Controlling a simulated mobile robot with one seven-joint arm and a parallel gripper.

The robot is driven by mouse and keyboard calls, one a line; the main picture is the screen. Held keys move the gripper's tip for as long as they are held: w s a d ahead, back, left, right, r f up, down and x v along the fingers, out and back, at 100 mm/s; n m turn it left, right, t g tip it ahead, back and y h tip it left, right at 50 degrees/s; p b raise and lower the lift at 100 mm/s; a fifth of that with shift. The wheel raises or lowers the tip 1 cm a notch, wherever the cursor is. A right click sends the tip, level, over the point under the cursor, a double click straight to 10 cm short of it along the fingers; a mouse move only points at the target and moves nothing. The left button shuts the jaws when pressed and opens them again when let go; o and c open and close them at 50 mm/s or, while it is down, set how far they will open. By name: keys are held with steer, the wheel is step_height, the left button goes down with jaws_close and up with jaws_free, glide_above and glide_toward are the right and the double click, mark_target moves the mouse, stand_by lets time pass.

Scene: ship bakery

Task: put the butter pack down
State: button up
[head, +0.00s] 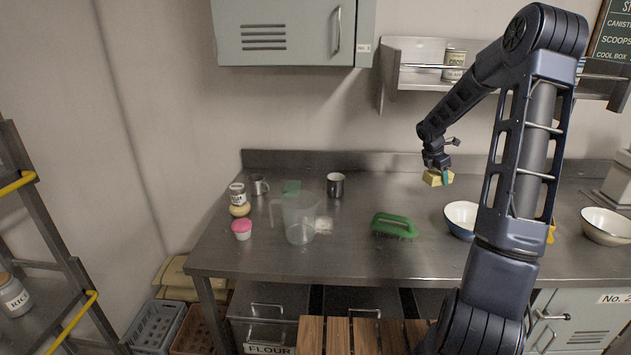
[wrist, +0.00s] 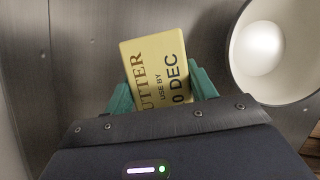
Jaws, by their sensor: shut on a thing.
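The butter pack (head: 433,178) is a small pale yellow block held at the end of my arm, near the back of the steel counter. My gripper (head: 440,173) is shut on it, with a teal finger showing against the pack. In the wrist view the butter pack (wrist: 158,72) sits tilted between the two teal fingers of my gripper (wrist: 162,95), its printed label facing the camera. The steel counter (head: 350,255) lies below. I cannot tell exactly how far the pack is above the counter.
A blue-rimmed bowl (head: 459,217) is in front of the pack, partly hidden by my arm. A cream bowl (head: 606,226) is at right. Counter between mug and pack is bare.

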steer(key=s+a+n+t+y, duration=0.1)
steer(key=s+a+n+t, duration=0.15)
steer(key=a+n, duration=0.65)
steer(key=n+y, duration=0.3)
steer(key=n, duration=0.2)
glide_above(313, 178)
steer(key=s, duration=0.1)
steer(key=shift+f, duration=1.1)
steer(key=shift+t, duration=0.25)
steer(key=shift+s+f, duration=0.1)
steer(key=shift+f, duration=3.85)
steer(key=shift+f, duration=0.1)
steer(key=o, duration=1.1)
steer(key=shift+d, duration=0.1)
steer(key=shift+o, duration=0.2)
